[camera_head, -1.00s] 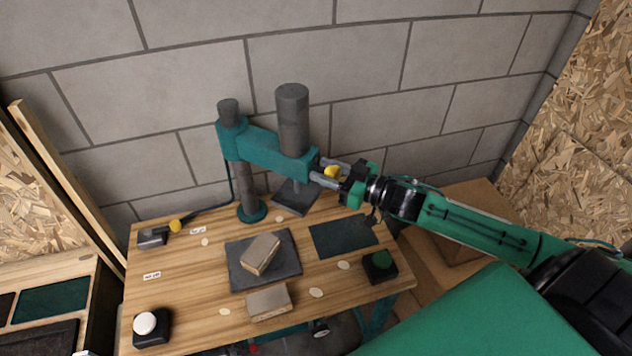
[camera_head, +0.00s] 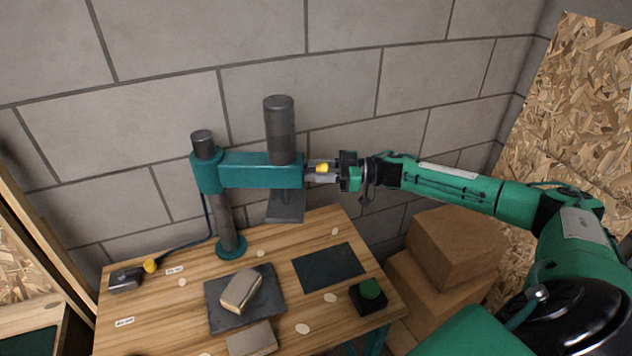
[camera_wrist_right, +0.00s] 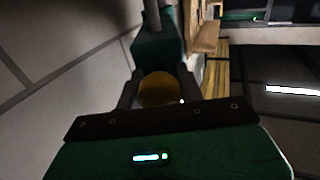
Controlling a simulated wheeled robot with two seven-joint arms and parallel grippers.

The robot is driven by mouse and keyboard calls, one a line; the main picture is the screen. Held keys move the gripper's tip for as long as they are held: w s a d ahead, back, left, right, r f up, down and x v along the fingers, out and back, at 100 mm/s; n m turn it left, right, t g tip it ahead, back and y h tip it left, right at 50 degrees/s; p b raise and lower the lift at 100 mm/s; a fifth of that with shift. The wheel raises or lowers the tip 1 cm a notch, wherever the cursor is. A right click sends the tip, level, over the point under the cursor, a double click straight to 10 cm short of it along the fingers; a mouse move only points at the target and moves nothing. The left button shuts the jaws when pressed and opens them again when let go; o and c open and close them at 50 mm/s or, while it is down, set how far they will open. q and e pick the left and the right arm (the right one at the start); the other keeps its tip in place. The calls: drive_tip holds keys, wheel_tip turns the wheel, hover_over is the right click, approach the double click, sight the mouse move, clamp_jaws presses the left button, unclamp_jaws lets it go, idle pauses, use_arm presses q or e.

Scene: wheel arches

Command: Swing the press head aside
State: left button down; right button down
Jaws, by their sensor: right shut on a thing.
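The press head is a teal swing arm (camera_head: 245,171) on a dark post (camera_head: 223,215), with a dark cylinder (camera_head: 280,128) and a square pressing plate (camera_head: 286,207) at its free end. The arm points right, along the back wall, with the plate at the table's back edge. My right gripper (camera_head: 321,169) is shut on the yellow knob (camera_head: 322,168) at the arm's end. In the right wrist view the knob (camera_wrist_right: 158,89) sits between the fingers, with the teal arm beyond it. My left gripper is not in view.
Cardboard boxes (camera_head: 455,245) stand at right. The block wall is close behind.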

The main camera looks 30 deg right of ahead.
drive_tip(key=w+d+g, duration=0.1)
drive_tip(key=w+n+g+y+b, duration=0.1)
drive_tip(key=w, duration=0.1)
drive_tip(key=shift+d+n, duration=0.3)
drive_tip(key=shift+d, duration=0.1)
drive_tip(key=shift+w, duration=0.1)
drive_tip(key=c, duration=1.1)
unclamp_jaws()
drive_tip(key=shift+o, duration=1)
drive_tip(key=shift+w+f, duration=0.1)
drive_tip(key=shift+w, duration=0.15)
drive_tip(key=shift+s+d, duration=0.1)
